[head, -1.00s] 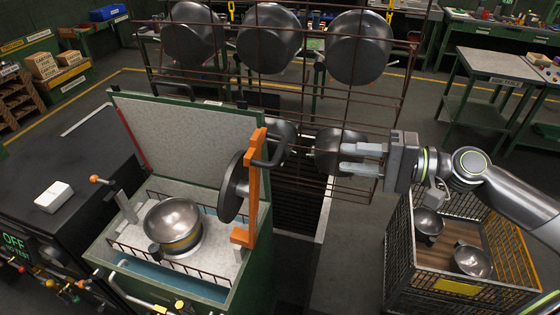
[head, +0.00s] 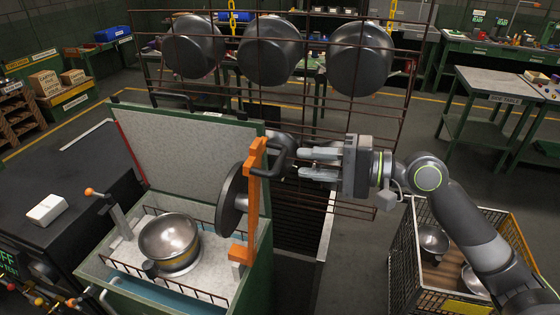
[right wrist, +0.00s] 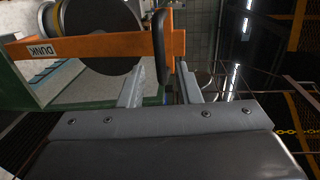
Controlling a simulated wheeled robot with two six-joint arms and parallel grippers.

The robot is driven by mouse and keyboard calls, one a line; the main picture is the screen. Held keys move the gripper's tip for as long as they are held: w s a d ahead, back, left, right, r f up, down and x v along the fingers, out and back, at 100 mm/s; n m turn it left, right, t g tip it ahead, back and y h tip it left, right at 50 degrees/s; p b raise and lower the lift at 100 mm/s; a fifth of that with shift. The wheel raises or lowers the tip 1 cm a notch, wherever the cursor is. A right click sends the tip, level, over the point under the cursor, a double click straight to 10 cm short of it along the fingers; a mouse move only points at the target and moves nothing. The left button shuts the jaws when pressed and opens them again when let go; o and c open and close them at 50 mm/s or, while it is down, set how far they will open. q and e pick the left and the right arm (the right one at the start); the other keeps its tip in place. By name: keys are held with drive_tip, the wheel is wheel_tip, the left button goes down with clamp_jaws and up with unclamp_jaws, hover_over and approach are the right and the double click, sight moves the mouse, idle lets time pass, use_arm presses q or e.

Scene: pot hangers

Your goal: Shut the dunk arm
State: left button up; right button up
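The dunk arm (head: 252,205) is an orange bar standing upright at the right edge of the green tank (head: 262,245). It carries a dark round disc (head: 233,200) and a black handle (head: 270,172). In the right wrist view the arm (right wrist: 100,44) reads DUNK, and its handle (right wrist: 158,45) appears between and just beyond my fingertips. My right gripper (head: 302,164) is open, pointing left, close to the handle's right side; contact is not visible. A metal pot (head: 168,238) sits inside the open tank. My left gripper is out of view.
A wire rack (head: 390,130) with several hanging pots stands behind my right gripper. A wire crate (head: 405,255) with bowls is at lower right. A lever (head: 115,212) with an orange knob rises at the tank's left. The tank's lid (head: 190,150) stands open.

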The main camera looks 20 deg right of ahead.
sight(280, 158)
drive_tip(key=shift+b+x, duration=0.7)
drive_tip(key=shift+x, duration=2.55)
drive_tip(key=shift+d, duration=0.1)
drive_tip(key=shift+f, duration=0.1)
clamp_jaws()
